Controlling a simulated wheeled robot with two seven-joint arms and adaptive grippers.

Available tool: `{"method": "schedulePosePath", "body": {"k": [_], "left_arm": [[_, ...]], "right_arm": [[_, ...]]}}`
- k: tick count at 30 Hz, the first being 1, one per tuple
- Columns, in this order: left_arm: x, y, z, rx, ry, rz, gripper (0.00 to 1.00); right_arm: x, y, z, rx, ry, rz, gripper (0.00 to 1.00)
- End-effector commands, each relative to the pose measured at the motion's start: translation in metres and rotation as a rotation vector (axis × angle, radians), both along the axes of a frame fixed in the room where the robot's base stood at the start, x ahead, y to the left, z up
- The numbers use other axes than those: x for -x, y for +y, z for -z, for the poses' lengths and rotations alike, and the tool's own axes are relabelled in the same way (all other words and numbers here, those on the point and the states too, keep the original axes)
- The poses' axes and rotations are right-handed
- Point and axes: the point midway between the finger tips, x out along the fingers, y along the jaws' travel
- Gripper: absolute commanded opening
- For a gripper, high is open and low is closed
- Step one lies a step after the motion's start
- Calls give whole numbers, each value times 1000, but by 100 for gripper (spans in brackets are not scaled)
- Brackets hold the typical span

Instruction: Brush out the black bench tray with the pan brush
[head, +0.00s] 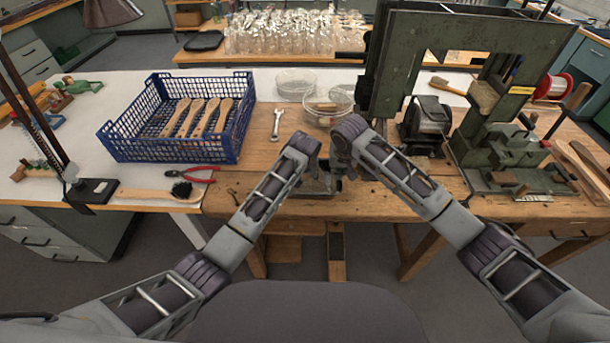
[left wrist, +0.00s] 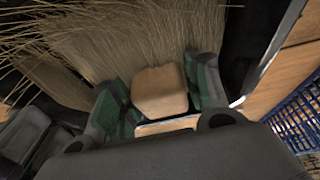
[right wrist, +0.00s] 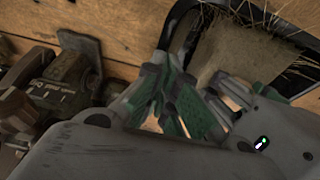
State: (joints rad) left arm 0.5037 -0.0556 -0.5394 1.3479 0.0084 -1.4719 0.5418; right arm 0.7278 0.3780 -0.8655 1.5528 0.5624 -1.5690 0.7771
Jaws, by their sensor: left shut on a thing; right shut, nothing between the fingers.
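The black bench tray (head: 318,188) lies at the front edge of the wooden bench, mostly hidden by my wrists in the head view. Its dark rim also shows in the right wrist view (right wrist: 180,28). My left gripper (left wrist: 160,105) is shut on the pan brush, whose pale wooden block (left wrist: 160,90) sits between the green pads. Pale bristles spread behind it over the dark tray; brush hair and loose bristles are hard to tell apart. My right gripper (right wrist: 180,115) is shut and empty, low beside the tray. The exact contact between brush and tray is hidden.
A blue crate (head: 170,154) with several wooden brush bodies stands left. Clear dishes (head: 296,84) stand behind. A green press (head: 515,150) and a small machine (head: 428,125) stand right.

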Motion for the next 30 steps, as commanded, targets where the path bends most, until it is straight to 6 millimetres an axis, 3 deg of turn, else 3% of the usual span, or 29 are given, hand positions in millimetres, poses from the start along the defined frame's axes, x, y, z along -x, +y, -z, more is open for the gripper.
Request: {"method": "schedulePosePath", "body": {"k": [15,30], "left_arm": [[1,-18,-1,0,3,1,27],[5,-18,-1,0,1,1,27]], "right_arm": [[0,0,0,0,0,0,0],[0,0,1,1,1,0,0]]}}
